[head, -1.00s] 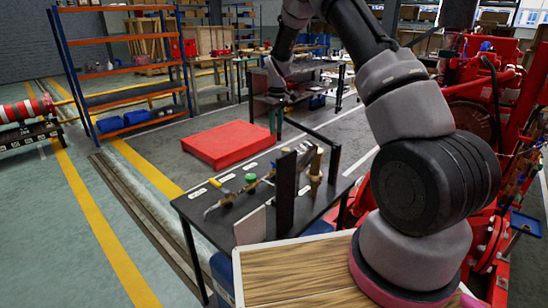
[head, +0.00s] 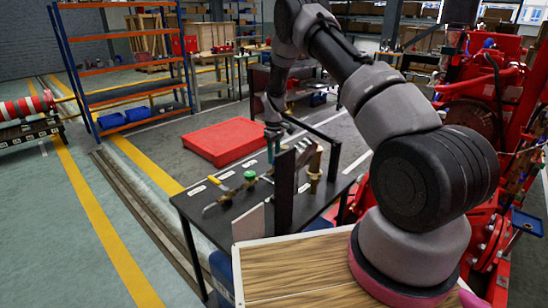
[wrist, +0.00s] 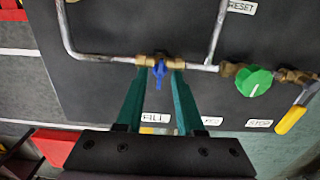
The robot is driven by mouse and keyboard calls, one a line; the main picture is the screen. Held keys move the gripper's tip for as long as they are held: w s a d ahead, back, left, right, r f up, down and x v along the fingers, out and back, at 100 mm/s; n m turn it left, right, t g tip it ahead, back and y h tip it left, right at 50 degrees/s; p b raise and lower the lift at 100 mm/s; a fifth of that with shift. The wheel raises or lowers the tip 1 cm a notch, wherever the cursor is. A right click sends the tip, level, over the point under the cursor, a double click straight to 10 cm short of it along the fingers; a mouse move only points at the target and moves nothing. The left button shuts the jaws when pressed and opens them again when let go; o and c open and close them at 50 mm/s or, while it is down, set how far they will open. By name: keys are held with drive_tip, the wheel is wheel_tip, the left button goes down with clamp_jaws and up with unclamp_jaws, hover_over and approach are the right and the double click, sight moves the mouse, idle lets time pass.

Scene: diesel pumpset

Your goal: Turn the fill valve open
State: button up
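The fill valve (wrist: 160,70) is a small blue handle on a brass body in a grey pipe, above a "FILL" label (wrist: 155,118) in the wrist view. My gripper (wrist: 161,72) is open, with one green finger on each side of the blue handle. A gap shows between each finger and the handle. The depth of the fingertips relative to the handle is hard to tell. In the head view my gripper (head: 271,140) points down over the dark bench (head: 228,222); I cannot make out the blue handle there.
A green round knob (wrist: 254,81) and a yellow lever (wrist: 291,119) sit right of the fill valve in the wrist view. Upright dark posts (head: 285,190) and a brass fitting (head: 314,170) stand on the bench near my gripper. A red pad (head: 224,142) lies beyond.

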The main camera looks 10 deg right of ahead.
clamp_jaws()
